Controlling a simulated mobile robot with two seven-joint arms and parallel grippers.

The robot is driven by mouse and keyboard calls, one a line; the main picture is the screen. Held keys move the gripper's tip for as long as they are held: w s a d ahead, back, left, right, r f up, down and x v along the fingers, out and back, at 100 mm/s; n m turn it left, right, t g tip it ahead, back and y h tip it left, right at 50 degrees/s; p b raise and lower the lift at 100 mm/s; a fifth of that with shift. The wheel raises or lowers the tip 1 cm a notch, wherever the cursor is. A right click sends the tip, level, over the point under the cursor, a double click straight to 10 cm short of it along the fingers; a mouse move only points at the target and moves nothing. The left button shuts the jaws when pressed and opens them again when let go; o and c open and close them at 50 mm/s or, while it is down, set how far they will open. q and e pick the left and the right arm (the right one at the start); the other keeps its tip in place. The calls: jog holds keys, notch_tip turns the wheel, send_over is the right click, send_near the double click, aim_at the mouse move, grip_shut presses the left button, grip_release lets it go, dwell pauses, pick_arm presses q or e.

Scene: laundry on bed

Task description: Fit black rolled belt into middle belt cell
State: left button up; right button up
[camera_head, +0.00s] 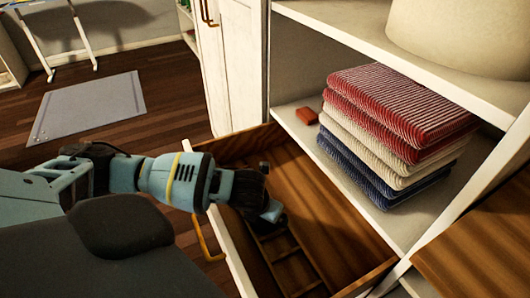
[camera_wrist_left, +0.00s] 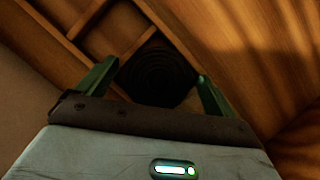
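The black rolled belt (camera_wrist_left: 156,74) is a dark round coil between the two fingers of my left gripper (camera_wrist_left: 157,72) in the left wrist view. The fingers sit against its two sides. In the head view my left gripper (camera_head: 268,212) reaches down into the open drawer (camera_head: 325,205), by the wooden divider cells (camera_head: 282,258). The belt is largely hidden there by the gripper. In the left wrist view the divider strips (camera_wrist_left: 88,18) lie just up and left of the belt. I cannot tell whether the belt touches a cell. My right gripper is not in view.
Folded red, cream and blue striped towels (camera_head: 400,125) are stacked on the white shelf beside the drawer. A small red-brown block (camera_head: 306,116) lies near them. The drawer's right side is bare wood. A grey mat (camera_head: 90,105) lies on the floor.

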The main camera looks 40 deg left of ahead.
pick_arm(q)
jog(key=shift+r, duration=0.25)
jog(key=p+v, duration=0.2)
jog(key=v, duration=0.9)
jog(key=shift+r+p, duration=0.3)
jog(key=shift+r, duration=0.05)
jog(key=shift+s+d, duration=0.1)
